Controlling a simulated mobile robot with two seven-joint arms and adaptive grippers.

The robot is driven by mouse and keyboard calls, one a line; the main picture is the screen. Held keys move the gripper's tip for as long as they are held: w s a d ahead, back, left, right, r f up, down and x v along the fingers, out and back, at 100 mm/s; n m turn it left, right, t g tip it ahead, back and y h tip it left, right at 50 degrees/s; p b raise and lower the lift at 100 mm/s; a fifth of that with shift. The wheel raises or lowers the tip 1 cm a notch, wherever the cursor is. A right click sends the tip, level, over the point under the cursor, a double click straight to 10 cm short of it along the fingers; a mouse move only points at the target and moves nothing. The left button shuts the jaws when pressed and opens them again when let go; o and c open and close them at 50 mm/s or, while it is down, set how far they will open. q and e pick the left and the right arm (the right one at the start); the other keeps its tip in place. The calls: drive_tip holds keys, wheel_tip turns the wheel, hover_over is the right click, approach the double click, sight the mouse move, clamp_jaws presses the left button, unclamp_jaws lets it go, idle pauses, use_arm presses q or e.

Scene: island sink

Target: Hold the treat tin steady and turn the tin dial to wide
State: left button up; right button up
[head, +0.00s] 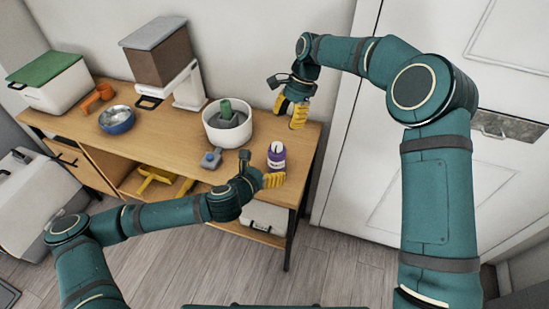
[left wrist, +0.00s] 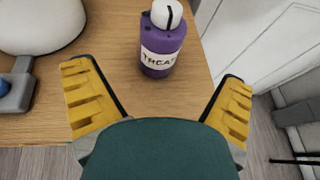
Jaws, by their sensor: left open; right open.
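The treat tin (head: 276,158) is a purple container with a white label and a white top, upright near the right front of the wooden table. In the left wrist view the treat tin (left wrist: 164,55) shows its label and a white dial (left wrist: 166,14) with a dark mark, cut by the top edge. My left gripper (head: 273,181) is open at the table's front edge, close to the tin. In the left wrist view its yellow fingers (left wrist: 158,98) are spread wide, with the tin beyond them, apart from both. My right gripper (head: 291,111) is open above the table's back right, behind the tin.
A white bowl (head: 213,125) with a grey-green insert and a small grey device with a blue knob (head: 210,158) stand left of the tin. A feeder (head: 160,60), a blue bowl (head: 117,121) and a green-lidded box (head: 55,90) are farther left. A white door (head: 350,170) is at right.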

sight(277, 156)
use_arm(q)
drive_tip(key=x, duration=0.9)
drive_tip(key=shift+s, duration=0.1)
